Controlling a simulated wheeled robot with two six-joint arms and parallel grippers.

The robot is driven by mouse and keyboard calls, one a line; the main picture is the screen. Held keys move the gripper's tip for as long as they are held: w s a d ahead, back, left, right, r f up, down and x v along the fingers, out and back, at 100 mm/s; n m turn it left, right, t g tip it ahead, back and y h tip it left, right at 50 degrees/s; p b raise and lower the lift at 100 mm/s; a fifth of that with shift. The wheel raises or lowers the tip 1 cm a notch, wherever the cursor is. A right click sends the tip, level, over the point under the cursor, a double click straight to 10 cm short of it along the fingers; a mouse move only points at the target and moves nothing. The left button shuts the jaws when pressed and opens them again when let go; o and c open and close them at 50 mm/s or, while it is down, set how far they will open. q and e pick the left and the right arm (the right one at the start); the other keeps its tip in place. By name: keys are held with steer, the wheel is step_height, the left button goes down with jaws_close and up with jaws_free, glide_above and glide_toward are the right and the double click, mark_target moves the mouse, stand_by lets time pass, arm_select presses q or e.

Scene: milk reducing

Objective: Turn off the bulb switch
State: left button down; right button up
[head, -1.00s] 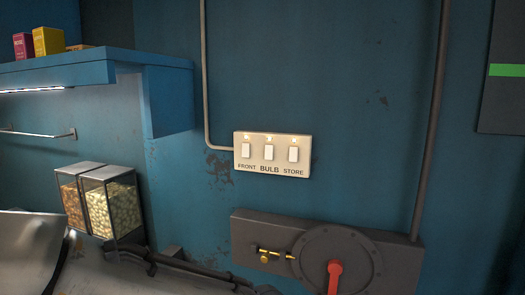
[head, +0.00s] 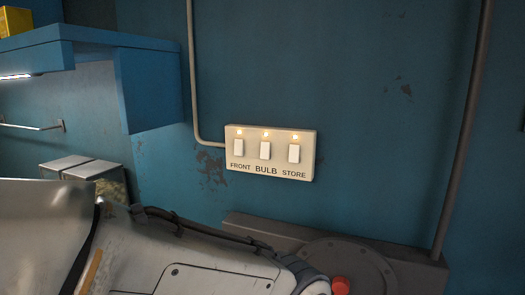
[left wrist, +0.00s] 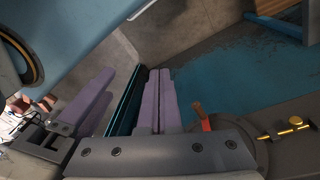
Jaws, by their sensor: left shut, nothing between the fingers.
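A cream switch panel (head: 270,152) is fixed to the blue wall in the head view. It has three white rocker switches labelled FRONT, BULB and STORE. The BULB switch (head: 265,150) is the middle one, and a small light glows above each switch. My left arm reaches in from the lower left of the head view, below the panel, with its gripper outside that view. In the left wrist view my left gripper (left wrist: 161,100) shows its two purple fingers together, with nothing between them. The switch panel is not in the left wrist view. My right gripper is in neither view.
A grey box with a round plate (head: 345,262) and a red handle (head: 340,286) sits below the panel, partly hidden by my arm. A blue shelf (head: 100,55) juts out at left. Pipes run up the wall on both sides.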

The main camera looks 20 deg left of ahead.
arm_select(q)
steer(key=w+a+r+n+t+h+b, duration=0.1)
steer(key=w+a+r+n+t, duration=0.15)
steer(key=w+r+n, duration=0.55)
steer(key=w+a+r+n+t, duration=0.2)
steer(key=w+a+r+n, duration=0.25)
steer(key=w+r, duration=0.6)
steer(key=w+a+r+n+t+y, duration=0.1)
steer(key=w+a+r+n+t, duration=0.1)
steer(key=a+r+n, duration=0.3)
steer(key=w+a+r+n+t+y, duration=0.1)
steer(key=w+a+r+n+t, duration=0.1)
steer(key=a+r+n, duration=0.4)
step_height(320, 180, up, 4)
steer(key=shift+w+a+b, duration=0.3)
steer(key=shift+a, duration=0.25)
steer(key=p, duration=0.2)
glide_toward(265, 157)
step_height(265, 157, down, 4)
steer(key=w, duration=0.2)
steer(key=w+p, duration=0.1)
steer(key=w, duration=0.1)
steer(key=shift+d+f, duration=0.15)
steer(key=shift+f, duration=0.05)
steer(key=shift+t, duration=0.25)
